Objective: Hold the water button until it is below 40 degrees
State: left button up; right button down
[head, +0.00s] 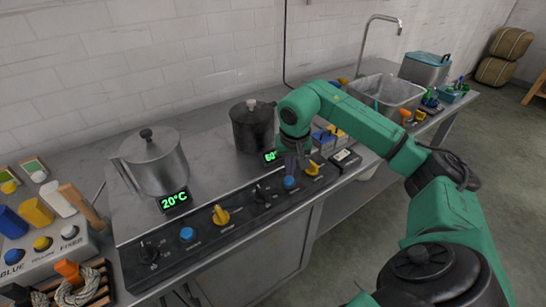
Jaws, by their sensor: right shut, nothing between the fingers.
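A steel pot (155,165) with a lid stands at the left of the counter, and its display (174,200) reads 20°C in green. A dark pot (251,128) with a lid stands behind my right gripper. Its display (269,157) reads 60, with the rest hidden by the gripper. My right gripper (291,171) is shut and empty, pointing down just above or at the right blue button (289,183). I cannot tell whether it touches the button. Another blue button (187,234) is on the left of the dark control panel (215,238). My left gripper is not in view.
Yellow knobs (220,215) and black knobs (148,252) line the panel. A steel sink bin (385,95) and tap (372,30) are at the back right. At left are colored bottles (37,212), a dye box (45,250) and a rope crate (80,285).

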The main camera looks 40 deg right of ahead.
jog(key=shift+f+b, duration=0.75)
jog(key=shift+f, duration=0.4)
jog(key=shift+r, duration=0.1)
dwell(4.1)
notch_tip(320, 180, up, 7)
jog(key=p, duration=0.6)
jog(key=shift+r+p, duration=0.15)
jog(key=shift+p, duration=0.25)
jog(key=shift+f, duration=0.2)
